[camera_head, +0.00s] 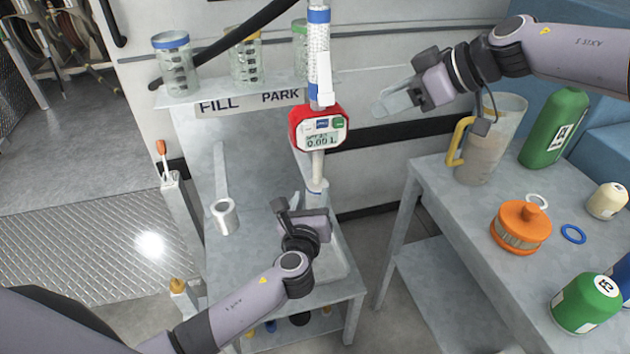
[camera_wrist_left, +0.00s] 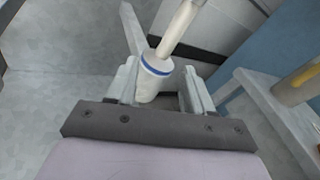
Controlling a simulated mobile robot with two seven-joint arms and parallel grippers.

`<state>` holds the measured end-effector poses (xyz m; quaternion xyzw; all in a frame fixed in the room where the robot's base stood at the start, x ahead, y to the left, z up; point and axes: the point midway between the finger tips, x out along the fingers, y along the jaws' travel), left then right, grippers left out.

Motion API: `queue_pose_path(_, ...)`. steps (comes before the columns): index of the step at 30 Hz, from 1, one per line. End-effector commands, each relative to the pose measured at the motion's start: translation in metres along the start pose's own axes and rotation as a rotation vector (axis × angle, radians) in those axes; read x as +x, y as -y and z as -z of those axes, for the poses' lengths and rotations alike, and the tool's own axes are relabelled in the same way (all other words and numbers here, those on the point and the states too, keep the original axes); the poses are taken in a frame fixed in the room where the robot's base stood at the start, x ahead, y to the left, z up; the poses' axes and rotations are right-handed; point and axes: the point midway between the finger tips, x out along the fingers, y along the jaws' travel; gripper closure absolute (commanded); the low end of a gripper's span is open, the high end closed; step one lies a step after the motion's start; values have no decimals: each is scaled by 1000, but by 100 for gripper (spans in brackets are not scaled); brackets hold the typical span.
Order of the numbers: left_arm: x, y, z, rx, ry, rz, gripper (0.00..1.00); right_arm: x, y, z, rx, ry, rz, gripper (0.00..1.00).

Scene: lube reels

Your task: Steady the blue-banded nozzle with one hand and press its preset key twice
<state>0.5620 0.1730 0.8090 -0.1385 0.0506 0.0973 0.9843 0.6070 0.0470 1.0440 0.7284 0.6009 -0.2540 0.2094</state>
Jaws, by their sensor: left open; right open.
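The blue-banded nozzle hangs upright at the centre of the head view, with blue bands on its hose (camera_head: 318,60). Its red meter head (camera_head: 319,128) has a small display reading 0.00 L and several keys along the top, including a blue and a green one. A pale spout runs down to a white tip with a blue ring, seen in the left wrist view (camera_wrist_left: 155,68). My left gripper (camera_head: 308,196) is open, its fingers on either side of the white tip; contact cannot be told. My right gripper (camera_head: 382,106) is open and empty, right of the meter head.
A FILL/PARK shelf (camera_head: 235,106) with banded jars stands behind. The right table (camera_head: 430,185) carries a yellow-handled jug (camera_head: 482,150), green bottles, an orange filter (camera_head: 521,227) and rings. Open space lies between meter and right gripper.

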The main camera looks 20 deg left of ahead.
Motion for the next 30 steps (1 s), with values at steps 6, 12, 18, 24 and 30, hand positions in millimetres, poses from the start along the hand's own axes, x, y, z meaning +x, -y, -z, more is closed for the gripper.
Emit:
queue_pose_path(6, 15, 14, -33, 242, 117, -3, 48, 0, 0, 0, 0, 0, 0, 57)
queue_pose_path(12, 29, 16, -38, 274, 133, -6, 48, 0, 0, 0, 0, 0, 0, 57)
queue_pose_path(18, 54, 16, -42, 271, 132, -7, 48, 0, 0, 0, 0, 0, 0, 57)
queue_pose_path(24, 74, 16, -44, 269, 131, -5, 48, 0, 0, 0, 0, 0, 0, 57)
queue_pose_path(30, 85, 16, -45, 267, 130, -5, 48, 0, 0, 0, 0, 0, 0, 57)
